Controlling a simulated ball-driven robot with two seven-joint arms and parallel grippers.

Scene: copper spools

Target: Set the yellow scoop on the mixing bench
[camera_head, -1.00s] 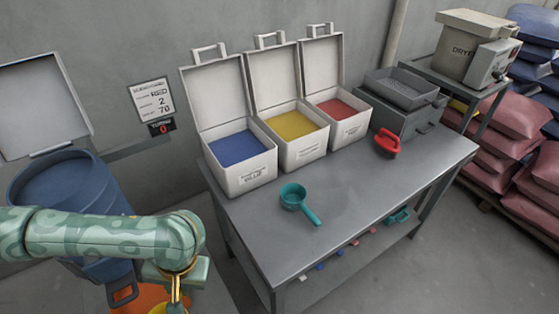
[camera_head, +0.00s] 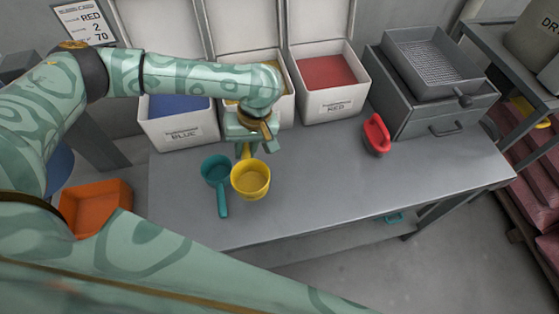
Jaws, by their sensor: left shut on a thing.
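The yellow scoop (camera_head: 250,181) is a round cup, upright with its opening facing up. My left gripper (camera_head: 246,150) is shut on its handle, at the back of the cup. The scoop is over the grey mixing bench (camera_head: 340,195), near the left part of its top. I cannot tell whether its bottom touches the bench. A teal scoop (camera_head: 217,172) lies on the bench just left of the yellow one, very close to it. My right gripper is not in view.
White open bins of blue (camera_head: 180,131), yellow and red powder (camera_head: 334,106) line the back of the bench; my arm partly covers the yellow one. An orange tub (camera_head: 95,206) is left. The bench's front middle is clear.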

